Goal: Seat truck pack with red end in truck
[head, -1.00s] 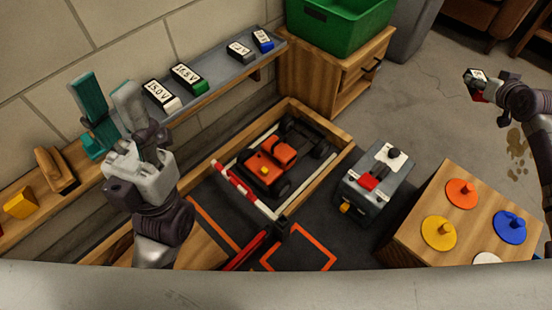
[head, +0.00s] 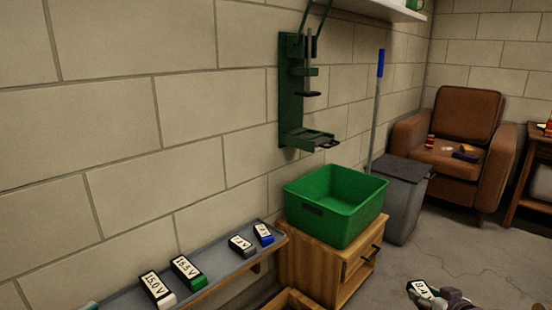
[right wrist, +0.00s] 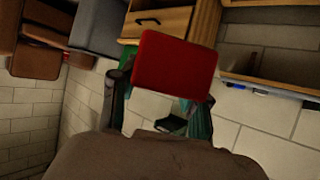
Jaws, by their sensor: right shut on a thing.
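My right gripper (head: 446,297) shows at the bottom right of the head view, shut on a pack (head: 424,290) with a white label that seems to read 8.4. In the right wrist view the pack's red end (right wrist: 175,64) faces the camera between the two fingers and hides much of what lies behind. The pack is held in the air, apart from any surface. The truck is not in view now.
A grey wall shelf (head: 215,276) carries several labelled packs, among them a green-ended one (head: 188,271) and a blue-ended one (head: 263,234). A green bin (head: 335,207) sits on a wooden cabinet (head: 320,262). A grey bin (head: 402,200) and a brown armchair (head: 455,150) stand behind. Floor at right is open.

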